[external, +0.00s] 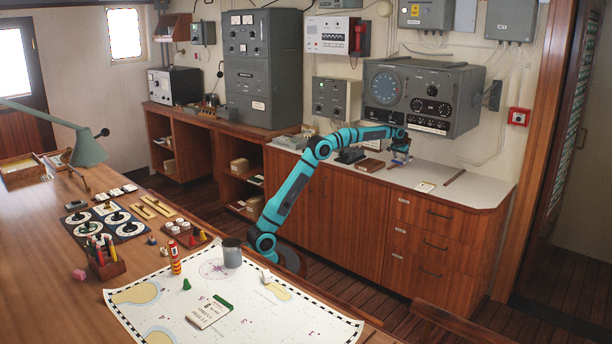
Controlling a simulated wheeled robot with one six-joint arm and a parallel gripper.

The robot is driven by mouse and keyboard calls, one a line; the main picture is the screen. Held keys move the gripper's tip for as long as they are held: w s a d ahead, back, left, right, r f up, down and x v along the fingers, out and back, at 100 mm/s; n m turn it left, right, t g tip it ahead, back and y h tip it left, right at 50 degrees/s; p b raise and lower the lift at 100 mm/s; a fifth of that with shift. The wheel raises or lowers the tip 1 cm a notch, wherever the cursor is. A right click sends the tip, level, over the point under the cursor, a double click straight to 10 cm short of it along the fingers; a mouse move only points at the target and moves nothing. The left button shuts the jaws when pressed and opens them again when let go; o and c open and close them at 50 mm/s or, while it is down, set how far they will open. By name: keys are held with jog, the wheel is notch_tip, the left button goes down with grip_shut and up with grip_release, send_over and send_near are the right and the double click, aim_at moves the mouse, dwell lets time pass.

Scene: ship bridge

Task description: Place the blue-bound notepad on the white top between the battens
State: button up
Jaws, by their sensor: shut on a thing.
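My gripper (399,153) is small in the external view, at the end of my teal arm, low over the white top (466,198) of the wooden cabinet. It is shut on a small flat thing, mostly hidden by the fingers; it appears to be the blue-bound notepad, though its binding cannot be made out. A dark brown batten (455,177) lies on the white top to the right of my gripper. A second batten is not clear at this size. A small pale card or pad (425,187) lies on the top between my gripper and the brown batten.
A wooden block or box (370,165) and a dark device (349,155) stand left of my gripper. A large grey radio set (423,95) hangs on the wall above. The right end of the white top is clear. The chart table (150,255) in front carries many small things.

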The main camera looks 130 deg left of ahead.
jog(key=shift+m, duration=0.5)
jog(key=w+d, duration=0.4)
jog(key=w, duration=0.2)
jog(key=w+d, duration=0.4)
jog(key=w, duration=0.2)
jog(key=w+d, duration=0.5)
jog(key=w, duration=0.1)
jog(key=shift+r, duration=0.35)
jog(key=w+d, duration=0.2)
jog(key=d, duration=0.1)
jog(key=w+d, duration=0.1)
jog(key=shift+w+d+r, duration=0.1)
jog(key=shift+d+r, duration=0.1)
jog(key=shift+d, duration=0.1)
notch_tip(320, 180, up, 2)
jog(key=r+n, duration=0.1)
jog(key=n, duration=0.1)
send_over(407, 183)
jog(key=d, duration=0.1)
jog(key=shift+w+d+f, duration=0.1)
jog(key=shift+d+f, duration=0.05)
jog(key=shift+f, duration=1.65)
jog(key=shift+d+f, duration=0.1)
jog(key=shift+f, duration=1.7)
jog(key=shift+f, duration=0.55)
jog(key=o, duration=1.1)
